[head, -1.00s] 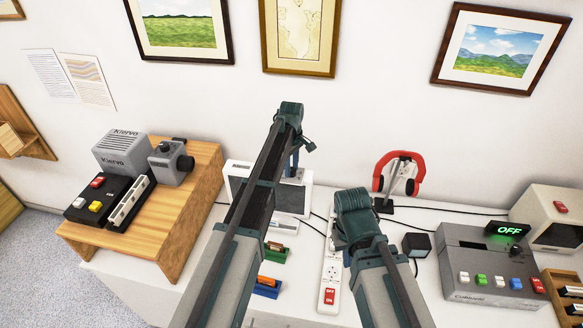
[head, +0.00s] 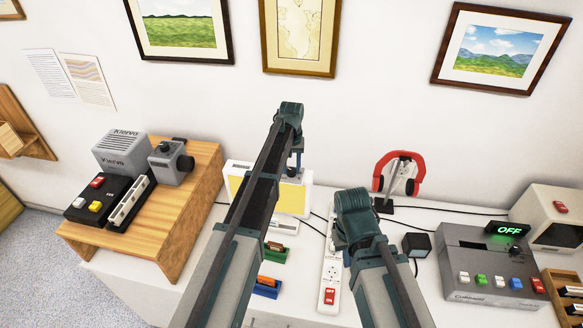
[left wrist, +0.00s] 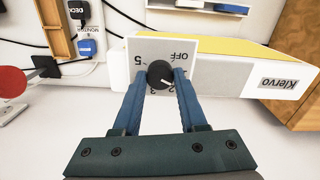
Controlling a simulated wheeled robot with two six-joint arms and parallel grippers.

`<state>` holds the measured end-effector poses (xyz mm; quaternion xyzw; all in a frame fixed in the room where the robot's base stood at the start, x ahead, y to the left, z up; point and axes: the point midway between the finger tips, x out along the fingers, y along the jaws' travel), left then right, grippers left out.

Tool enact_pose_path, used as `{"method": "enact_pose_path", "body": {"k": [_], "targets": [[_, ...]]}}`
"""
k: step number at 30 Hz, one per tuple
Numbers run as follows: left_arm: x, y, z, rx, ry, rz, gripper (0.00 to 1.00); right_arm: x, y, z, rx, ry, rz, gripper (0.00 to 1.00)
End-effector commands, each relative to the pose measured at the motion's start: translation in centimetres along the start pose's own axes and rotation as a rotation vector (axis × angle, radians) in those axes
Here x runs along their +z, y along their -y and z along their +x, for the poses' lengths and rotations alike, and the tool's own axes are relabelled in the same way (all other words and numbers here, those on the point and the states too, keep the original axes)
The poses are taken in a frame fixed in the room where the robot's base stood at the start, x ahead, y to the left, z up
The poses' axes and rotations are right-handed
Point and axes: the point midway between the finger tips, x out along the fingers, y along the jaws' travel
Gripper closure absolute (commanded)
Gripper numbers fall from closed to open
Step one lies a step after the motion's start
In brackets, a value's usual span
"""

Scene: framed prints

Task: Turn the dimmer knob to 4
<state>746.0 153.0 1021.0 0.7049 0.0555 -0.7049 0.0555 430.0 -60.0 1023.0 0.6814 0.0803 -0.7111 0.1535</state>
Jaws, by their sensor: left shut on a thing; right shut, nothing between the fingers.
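The dimmer knob (left wrist: 160,74) is round and black with a white pointer line. It sits on a pale panel with a printed dial, on the white Klervo unit (left wrist: 240,76). In the left wrist view, "OFF" is at upper right and "5" at left; part of the lower scale is hidden by my fingers. The pointer slants toward the lower right. My left gripper (left wrist: 159,80) has its two blue fingers shut on the knob's sides. In the head view the unit has a lit yellow screen (head: 292,201), partly behind my left arm. My right gripper is hidden.
A power strip (head: 330,265) stands between my arms. A wooden riser (head: 195,200) with devices is at left. Cables cross the white table.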

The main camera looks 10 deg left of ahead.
Motion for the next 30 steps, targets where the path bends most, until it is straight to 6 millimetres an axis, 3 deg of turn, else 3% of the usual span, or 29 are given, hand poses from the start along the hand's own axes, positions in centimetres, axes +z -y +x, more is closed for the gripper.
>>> {"method": "enact_pose_path", "body": {"k": [30], "targets": [[0.01, 0.01, 0.00, 0.000, 0.000, 0.964, 1.00, 0.00, 0.00, 0.00, 0.000, 0.000, 0.000, 1.00]]}}
